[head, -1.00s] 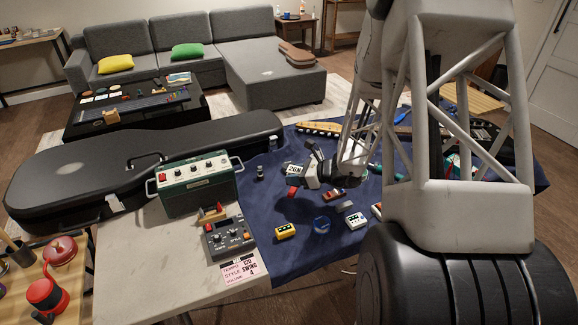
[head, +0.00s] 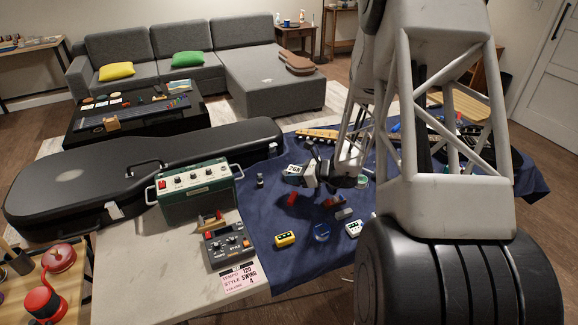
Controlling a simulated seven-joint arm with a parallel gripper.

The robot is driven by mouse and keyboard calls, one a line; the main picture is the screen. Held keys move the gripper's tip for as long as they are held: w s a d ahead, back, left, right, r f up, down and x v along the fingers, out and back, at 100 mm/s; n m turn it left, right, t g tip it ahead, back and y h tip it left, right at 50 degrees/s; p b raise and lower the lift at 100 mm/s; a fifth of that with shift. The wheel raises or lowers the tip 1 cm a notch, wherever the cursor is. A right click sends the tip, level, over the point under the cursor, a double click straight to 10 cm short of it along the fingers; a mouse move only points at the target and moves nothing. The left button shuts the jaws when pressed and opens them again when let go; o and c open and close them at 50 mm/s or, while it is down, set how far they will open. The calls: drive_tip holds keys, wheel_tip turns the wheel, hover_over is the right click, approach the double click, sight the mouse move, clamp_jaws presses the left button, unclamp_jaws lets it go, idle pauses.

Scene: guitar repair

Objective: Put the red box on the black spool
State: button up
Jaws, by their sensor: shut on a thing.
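My gripper (head: 294,194) is over the dark blue cloth, right of the green amplifier. It is shut on a small red block (head: 292,199), which I take to be the red box. The fingers are dark and small here, so the exact grip is hard to see. A small dark upright cylinder (head: 260,181) stands left of the gripper near the amplifier; I cannot tell whether it is the black spool. No other black spool is clear, and my arm hides part of the table.
On the cloth (head: 285,270) are a yellow pedal (head: 285,239), a blue ring (head: 321,232), a white pedal (head: 353,228) and another red item (head: 333,201). The green amplifier (head: 196,190), a grey control box (head: 229,246) and a black guitar case (head: 60,190) are to the left.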

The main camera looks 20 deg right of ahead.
drive_tip(key=w+d, duration=0.1)
drive_tip(key=w, duration=0.2)
drive_tip(key=w+d, duration=0.1)
drive_tip(key=w, duration=0.3)
drive_tip(key=w+f, duration=0.1)
drive_tip(key=w, duration=0.3)
drive_tip(key=shift+d, duration=0.4)
drive_tip(key=shift+f, duration=1.75)
drive_tip(key=shift+f, duration=0.15)
drive_tip(key=o, duration=1)
drive_tip(key=shift+s+d+r, duration=0.25)
drive_tip(key=shift+d+r, duration=0.05)
drive_tip(key=shift+r, duration=0.05)
drive_tip(key=v, duration=1.1)
